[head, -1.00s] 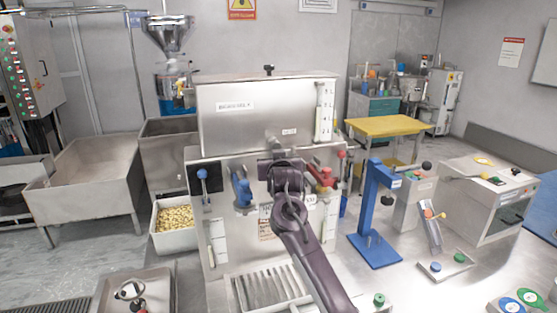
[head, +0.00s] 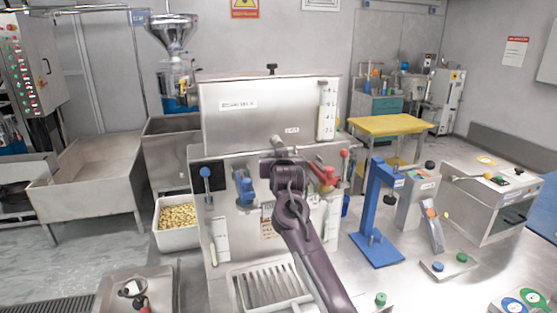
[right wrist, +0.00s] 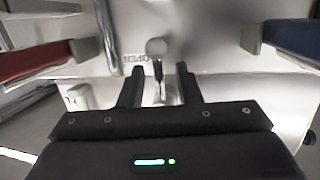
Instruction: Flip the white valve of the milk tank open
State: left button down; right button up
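The steel milk tank (head: 260,128) stands at the middle of the head view, on top of the dispensing machine (head: 220,170). My right arm reaches up in front of the machine, and its wrist covers part of the panel and my right fingers there. In the right wrist view the white valve (right wrist: 156,47) has a round pale knob on a thin dark stem, beside the lettering "OPEN". My right gripper (right wrist: 160,78) is open, with its two black fingers on either side of the stem and a gap visible on both sides. My left gripper is not in view.
A blue lever (head: 244,187) and a red lever (head: 325,177) sit left and right of my right wrist. A blue stand (head: 372,210) is on the counter to the right. A drip grate (head: 268,288) lies below my arm. A bin of beans (head: 177,238) stands left.

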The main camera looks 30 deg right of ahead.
jog(key=shift+s+a, duration=0.1)
jog(key=shift+s, duration=0.15)
jog(key=b+v, duration=0.2)
jog(key=v, duration=0.5)
jog(key=shift+b, duration=0.35)
jog(key=shift+s, duration=0.1)
